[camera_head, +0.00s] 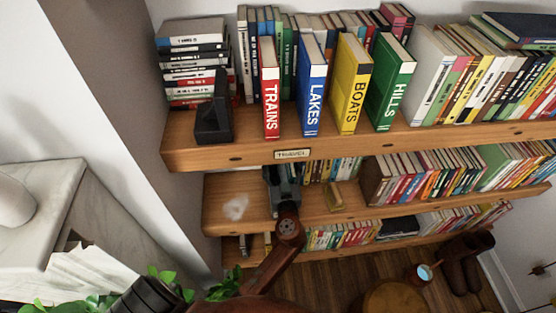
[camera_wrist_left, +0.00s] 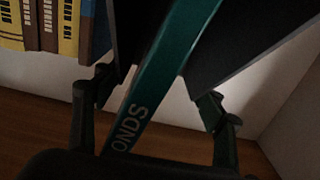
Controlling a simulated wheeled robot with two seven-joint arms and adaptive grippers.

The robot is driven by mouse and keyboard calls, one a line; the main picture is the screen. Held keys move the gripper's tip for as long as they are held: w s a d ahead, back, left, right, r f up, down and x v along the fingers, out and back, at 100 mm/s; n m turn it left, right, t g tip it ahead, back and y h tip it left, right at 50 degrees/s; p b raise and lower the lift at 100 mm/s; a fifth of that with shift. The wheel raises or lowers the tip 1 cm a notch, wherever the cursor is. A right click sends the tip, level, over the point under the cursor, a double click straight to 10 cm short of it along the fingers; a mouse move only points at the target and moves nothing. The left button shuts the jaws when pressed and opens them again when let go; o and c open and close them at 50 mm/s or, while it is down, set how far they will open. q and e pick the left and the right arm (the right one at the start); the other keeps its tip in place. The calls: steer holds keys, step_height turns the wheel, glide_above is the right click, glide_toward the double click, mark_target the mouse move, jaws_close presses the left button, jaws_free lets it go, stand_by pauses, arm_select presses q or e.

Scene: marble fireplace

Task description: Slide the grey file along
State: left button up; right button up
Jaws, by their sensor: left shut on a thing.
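The grey file (camera_head: 283,175) stands on the middle shelf, below the top board, and is partly hidden by my gripper. In the left wrist view its dark side panels (camera_wrist_left: 250,45) flank a teal book spine (camera_wrist_left: 160,70) with the letters "ONDS". My left gripper (camera_head: 284,192) reaches in from below; its fingers, also in the left wrist view (camera_wrist_left: 155,100), bear on the two dark panels from both sides. It is shut on the file. My right gripper is not in view.
A pale hazy patch (camera_head: 236,207) lies on bare middle shelf (camera_head: 222,190) left of the file. Small books (camera_head: 335,169) and a yellowish block (camera_head: 334,195) are to its right. The top shelf (camera_head: 350,143) overhangs, carrying a dark bookend (camera_head: 212,115) and upright books.

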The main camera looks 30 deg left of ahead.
arm_select(q)
steer(key=shift+w+d, duration=0.45)
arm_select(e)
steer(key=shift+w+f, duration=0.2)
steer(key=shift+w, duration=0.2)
arm_select(q)
steer(key=shift+d, duration=0.1)
steer(key=o, duration=1.4)
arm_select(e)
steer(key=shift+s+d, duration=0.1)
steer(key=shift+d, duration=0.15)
